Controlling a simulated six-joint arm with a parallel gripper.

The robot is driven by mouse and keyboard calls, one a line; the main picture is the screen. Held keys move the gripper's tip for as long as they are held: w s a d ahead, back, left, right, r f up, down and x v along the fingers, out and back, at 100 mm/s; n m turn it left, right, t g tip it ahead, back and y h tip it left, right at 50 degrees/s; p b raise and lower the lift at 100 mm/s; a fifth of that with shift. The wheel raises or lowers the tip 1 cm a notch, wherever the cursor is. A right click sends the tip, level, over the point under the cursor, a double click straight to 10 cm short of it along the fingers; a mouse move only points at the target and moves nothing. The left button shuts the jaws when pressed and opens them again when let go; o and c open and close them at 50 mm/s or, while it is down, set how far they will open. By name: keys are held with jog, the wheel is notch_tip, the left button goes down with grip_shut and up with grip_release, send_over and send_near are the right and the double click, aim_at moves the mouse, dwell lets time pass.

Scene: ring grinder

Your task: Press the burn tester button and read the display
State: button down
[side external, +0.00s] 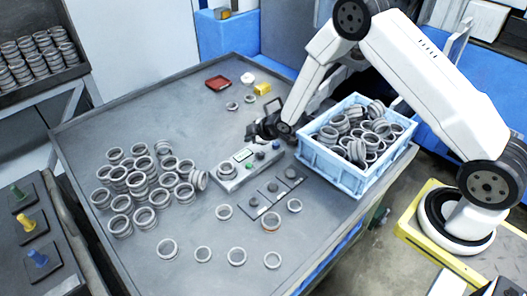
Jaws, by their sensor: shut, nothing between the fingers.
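The burn tester (236,174) is a long grey box lying on the table, with a small greenish display (243,155) on its top. A ring sits at its left end, and small dark and green knobs or buttons (261,155) show towards its right end. The display reading is too small to make out. My gripper (254,137) is black and shut with nothing in it. It is just behind the tester's right half in the picture. I cannot tell whether it touches the tester.
A blue crate full of rings (312,157) stands close to the right of my gripper. Stacked rings (138,180) cover the table's left side. Several loose rings (237,256) and dark plates (256,207) lie in front. A red tray (218,83) and a yellow block (262,89) lie behind.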

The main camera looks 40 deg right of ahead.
aim_at(247, 163)
jog(key=shift+f, duration=0.1)
jog(key=shift+f, duration=4.3)
jog(key=shift+f, duration=1)
jog(key=shift+r, duration=3.5)
